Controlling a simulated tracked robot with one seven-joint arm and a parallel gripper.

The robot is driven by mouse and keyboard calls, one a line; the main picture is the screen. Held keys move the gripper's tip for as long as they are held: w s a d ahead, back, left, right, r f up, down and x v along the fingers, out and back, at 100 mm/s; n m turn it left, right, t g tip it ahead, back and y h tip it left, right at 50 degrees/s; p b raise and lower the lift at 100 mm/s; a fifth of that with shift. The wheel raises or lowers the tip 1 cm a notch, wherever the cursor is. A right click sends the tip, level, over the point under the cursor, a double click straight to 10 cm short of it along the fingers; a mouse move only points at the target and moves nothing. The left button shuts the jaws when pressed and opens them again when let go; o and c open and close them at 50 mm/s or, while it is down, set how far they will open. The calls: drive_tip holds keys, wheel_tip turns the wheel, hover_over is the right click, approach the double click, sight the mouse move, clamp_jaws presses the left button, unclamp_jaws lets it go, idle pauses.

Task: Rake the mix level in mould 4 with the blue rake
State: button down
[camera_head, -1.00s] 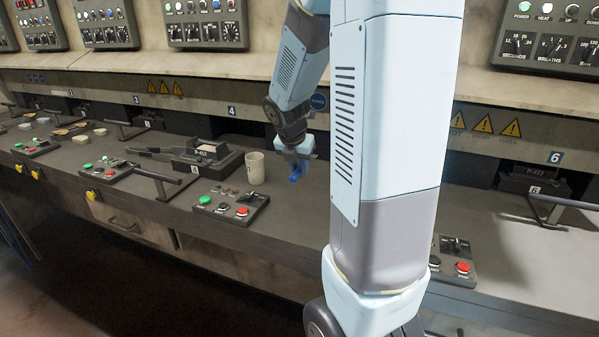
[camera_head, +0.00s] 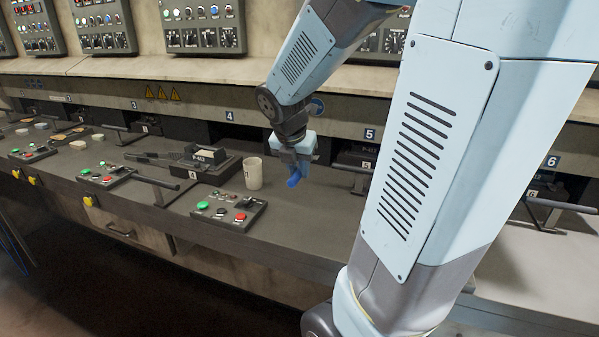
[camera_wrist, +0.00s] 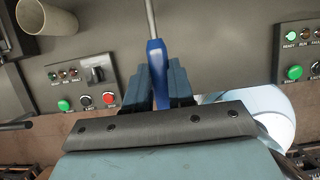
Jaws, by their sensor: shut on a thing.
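My gripper (camera_head: 293,168) is above the bench, to the right of the cup. It is shut on the blue rake (camera_head: 293,181); in the wrist view the rake's blue handle (camera_wrist: 157,75) sits between the fingers, with a thin grey shaft running off the top edge. The rake's head is out of view.
A beige cup (camera_head: 253,173) stands between mould 4 and my gripper; it also shows in the wrist view (camera_wrist: 47,17). A control box (camera_head: 230,207) with green and red buttons lies in front. A long handle (camera_head: 150,178) juts out at left. Press 5 (camera_head: 362,155) is at right.

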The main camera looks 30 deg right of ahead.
sight(298, 170)
drive_tip(key=shift+r, duration=2.8)
